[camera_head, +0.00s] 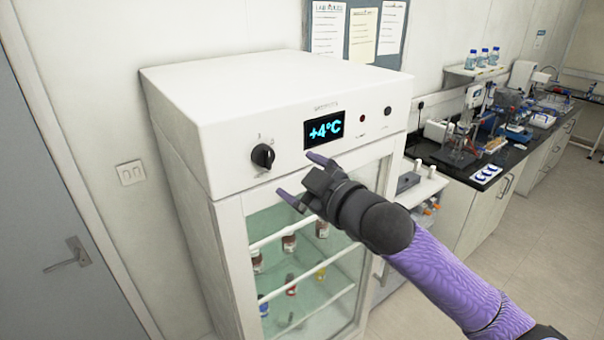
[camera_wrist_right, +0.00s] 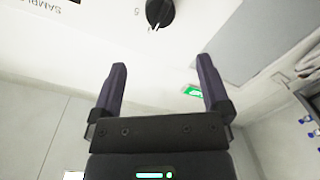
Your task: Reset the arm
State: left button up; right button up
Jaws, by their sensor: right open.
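My right gripper (camera_head: 300,180) is open and empty in the head view. Its arm reaches in from the lower right, in front of the upper part of a white lab fridge (camera_head: 230,110). The fingers point left, below the black knob (camera_head: 263,156) and the display (camera_head: 325,128) reading +4°C. In the right wrist view, the two spread fingers of the gripper (camera_wrist_right: 160,85) have nothing between them. The knob also shows there (camera_wrist_right: 160,12) at the top, beyond the fingertips. My left gripper is not in view.
The fridge's glass door (camera_head: 300,265) shows several bottles on shelves behind it. A grey door (camera_head: 60,190) stands at the left. A black-topped bench (camera_head: 470,165) with lab equipment runs along the right. Open floor (camera_head: 540,260) lies at the lower right.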

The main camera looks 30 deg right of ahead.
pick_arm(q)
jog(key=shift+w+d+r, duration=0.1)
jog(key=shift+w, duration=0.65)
pick_arm(e)
jog(key=shift+w+d+f, duration=0.1)
jog(key=shift+w+f, duration=0.1)
jog(key=shift+w, duration=0.1)
